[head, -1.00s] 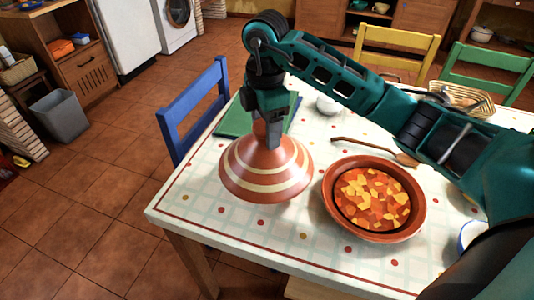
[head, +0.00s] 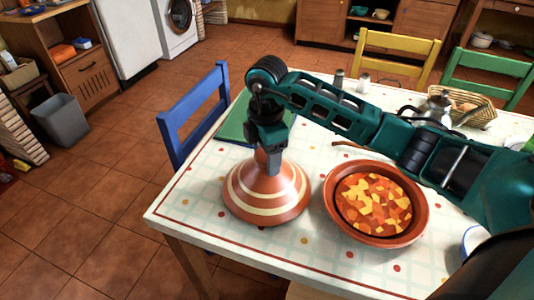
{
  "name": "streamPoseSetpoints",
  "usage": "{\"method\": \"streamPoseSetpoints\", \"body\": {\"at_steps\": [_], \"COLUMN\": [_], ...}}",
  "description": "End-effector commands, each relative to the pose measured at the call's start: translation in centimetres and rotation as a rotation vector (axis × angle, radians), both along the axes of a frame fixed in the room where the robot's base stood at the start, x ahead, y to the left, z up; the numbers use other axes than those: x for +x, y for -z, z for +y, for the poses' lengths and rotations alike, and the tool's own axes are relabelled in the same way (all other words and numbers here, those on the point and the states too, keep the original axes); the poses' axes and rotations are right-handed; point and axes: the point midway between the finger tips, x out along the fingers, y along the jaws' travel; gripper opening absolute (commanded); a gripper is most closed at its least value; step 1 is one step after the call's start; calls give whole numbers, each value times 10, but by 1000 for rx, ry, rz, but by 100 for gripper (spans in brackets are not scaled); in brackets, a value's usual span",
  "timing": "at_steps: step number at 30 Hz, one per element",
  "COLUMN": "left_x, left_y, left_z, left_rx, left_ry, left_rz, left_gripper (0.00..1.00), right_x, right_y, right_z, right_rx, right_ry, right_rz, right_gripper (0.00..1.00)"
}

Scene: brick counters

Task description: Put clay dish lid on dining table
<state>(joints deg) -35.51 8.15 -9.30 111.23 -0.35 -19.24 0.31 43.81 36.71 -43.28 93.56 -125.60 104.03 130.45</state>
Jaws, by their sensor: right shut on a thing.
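The clay dish lid (head: 266,196) is a terracotta cone with cream bands. It stands upright, rim down, at the near left part of the dining table (head: 300,268), and its rim appears to be on or very near the tabletop. My right gripper (head: 270,158) points down and is shut on the lid's top knob. The open clay dish (head: 376,241), filled with red and yellow food pieces, sits on the table just right of the lid. My left gripper is not in view.
A green book or mat (head: 236,122) lies behind the lid. A wooden spoon, shakers (head: 363,83), a metal pot (head: 436,108) and a basket (head: 470,108) are farther back. Blue (head: 196,110), yellow (head: 398,42) and green (head: 488,62) chairs surround the table. The table's front left corner is clear.

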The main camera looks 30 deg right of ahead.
Motion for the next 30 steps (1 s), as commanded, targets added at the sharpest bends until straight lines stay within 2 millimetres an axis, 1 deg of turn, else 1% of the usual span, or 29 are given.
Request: {"method": "streamPoseSetpoints", "body": {"at_steps": [1,8,14,18,20,23,30], "left_x": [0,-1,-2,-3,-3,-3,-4], "left_y": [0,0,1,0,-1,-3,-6], "left_z": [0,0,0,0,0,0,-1], "left_rx": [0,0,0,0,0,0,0], "left_ry": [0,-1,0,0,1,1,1], "left_rz": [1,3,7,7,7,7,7], "left_gripper": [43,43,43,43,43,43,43], "right_x": [0,0,0,0,0,1,1], "right_y": [1,1,1,-6,-13,-32,-85], "right_z": [0,0,0,0,0,0,0], "right_rx": [-1,-1,-1,-1,-1,-1,0], "right_ry": [0,0,1,0,0,0,1], "right_rz": [1,1,1,0,-1,-4,-4], "right_gripper": [63,85,86,86,86,86,86]}}
